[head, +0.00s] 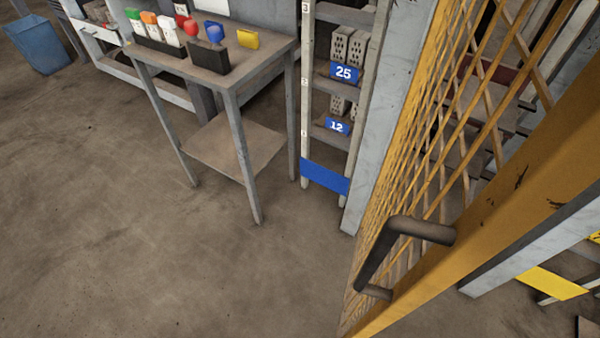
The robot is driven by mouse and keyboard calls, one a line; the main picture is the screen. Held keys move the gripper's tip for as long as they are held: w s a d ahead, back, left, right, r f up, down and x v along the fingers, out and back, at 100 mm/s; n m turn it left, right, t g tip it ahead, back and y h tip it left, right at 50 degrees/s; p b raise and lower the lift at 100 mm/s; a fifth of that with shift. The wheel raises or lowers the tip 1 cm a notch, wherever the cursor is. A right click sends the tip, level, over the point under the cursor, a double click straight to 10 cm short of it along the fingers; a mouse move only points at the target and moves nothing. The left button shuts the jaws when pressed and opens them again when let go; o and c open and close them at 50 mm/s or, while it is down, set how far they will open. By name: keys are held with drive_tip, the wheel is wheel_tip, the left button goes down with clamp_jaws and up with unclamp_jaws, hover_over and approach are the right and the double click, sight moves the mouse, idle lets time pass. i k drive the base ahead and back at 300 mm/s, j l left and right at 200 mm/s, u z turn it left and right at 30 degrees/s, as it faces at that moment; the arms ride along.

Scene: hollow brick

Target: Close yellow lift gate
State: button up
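The yellow lift gate (485,205) fills the right side of the head view. It is a yellow frame with a diagonal lattice, seen at a steep angle from close by. A dark bar handle (378,254) is fixed to its near upright. The gate appears to stand swung out from the grey post (388,110) behind it, with shelving showing through the lattice; how far it is open cannot be told exactly. The gate's bottom edge is cut off. My gripper is not in view.
A grey table (262,62) with coloured items stands at the upper middle. A narrow rack (310,110) with bricks and blue number signs stands between table and gate. A blue bin (38,45) is at far left. The floor (150,250) at lower left is clear.

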sight(560, 159)
drive_tip(key=i+j+u, duration=0.1)
drive_tip(key=j+u, duration=0.35)
drive_tip(key=j, duration=0.2)
drive_tip(key=i+j+u, duration=0.1)
drive_tip(key=j+u, duration=0.2)
drive_tip(key=j, duration=0.25)
